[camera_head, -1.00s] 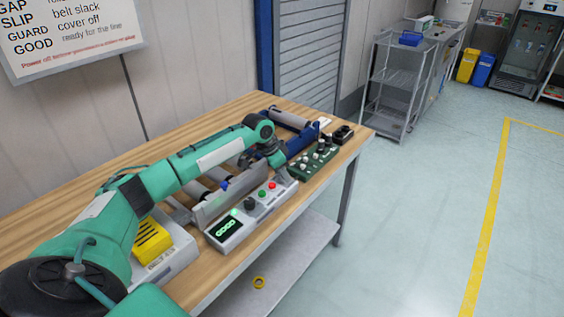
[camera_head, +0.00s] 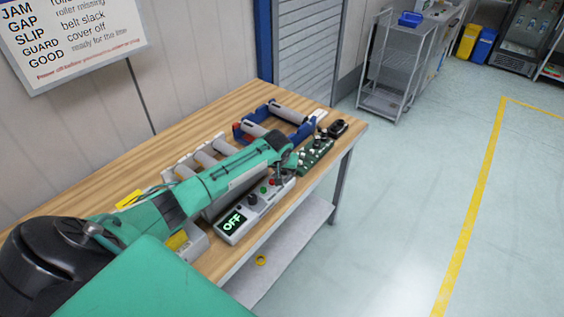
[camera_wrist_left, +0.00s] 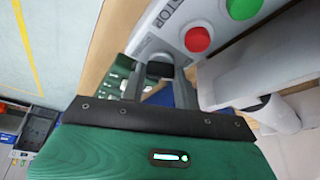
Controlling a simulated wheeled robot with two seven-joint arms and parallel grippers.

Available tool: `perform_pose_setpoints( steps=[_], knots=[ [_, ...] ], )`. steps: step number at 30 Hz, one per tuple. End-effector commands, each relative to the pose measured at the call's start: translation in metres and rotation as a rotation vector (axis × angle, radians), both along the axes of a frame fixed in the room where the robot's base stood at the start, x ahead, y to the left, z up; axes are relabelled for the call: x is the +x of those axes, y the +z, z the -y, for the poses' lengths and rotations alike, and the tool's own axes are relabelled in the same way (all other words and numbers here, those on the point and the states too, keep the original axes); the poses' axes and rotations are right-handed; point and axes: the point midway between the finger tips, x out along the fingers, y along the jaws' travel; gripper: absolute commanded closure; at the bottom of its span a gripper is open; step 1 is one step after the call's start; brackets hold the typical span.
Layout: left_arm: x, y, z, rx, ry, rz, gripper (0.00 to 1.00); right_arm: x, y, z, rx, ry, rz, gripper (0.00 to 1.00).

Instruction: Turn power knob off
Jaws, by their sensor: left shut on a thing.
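The grey control box (camera_head: 245,215) lies along the table's front edge in the head view. Its display (camera_head: 233,222) reads OFF. It carries a black knob (camera_head: 253,199), a green button (camera_head: 264,190) and a red button (camera_head: 272,182). In the left wrist view, the red STOP button (camera_wrist_left: 198,39) and green button (camera_wrist_left: 243,7) show close up. Beside STOP, a dark power knob (camera_wrist_left: 160,67) sits between the fingers of my left gripper (camera_wrist_left: 160,76), which is shut on it. In the head view my arm largely hides that end of the box. My right gripper is not in view.
A conveyor with grey rollers (camera_head: 205,158) stands behind the box, and a blue roller frame (camera_head: 300,130) lies beyond. A green board with knobs (camera_head: 318,152) and a black item (camera_head: 338,127) sit at the table's right end. The wooden table (camera_head: 150,160) is clear behind.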

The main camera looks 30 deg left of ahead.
Motion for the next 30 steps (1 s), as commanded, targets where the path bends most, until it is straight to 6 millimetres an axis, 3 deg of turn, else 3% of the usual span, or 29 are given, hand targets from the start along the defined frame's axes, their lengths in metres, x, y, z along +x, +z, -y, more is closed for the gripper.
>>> perform_pose_setpoints(
  steps=[1, 10, 30],
  knots=[
    [0.001, 0.005, 0.001, -0.002, 0.040, 0.001, 0.92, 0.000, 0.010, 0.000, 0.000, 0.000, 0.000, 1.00],
    [0.001, 0.003, 0.002, -0.002, 0.237, 0.001, 0.92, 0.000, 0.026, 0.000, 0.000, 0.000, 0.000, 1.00],
    [0.002, 0.001, 0.001, 0.001, 0.344, 0.003, 0.92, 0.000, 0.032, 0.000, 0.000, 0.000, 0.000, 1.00]
  ],
)
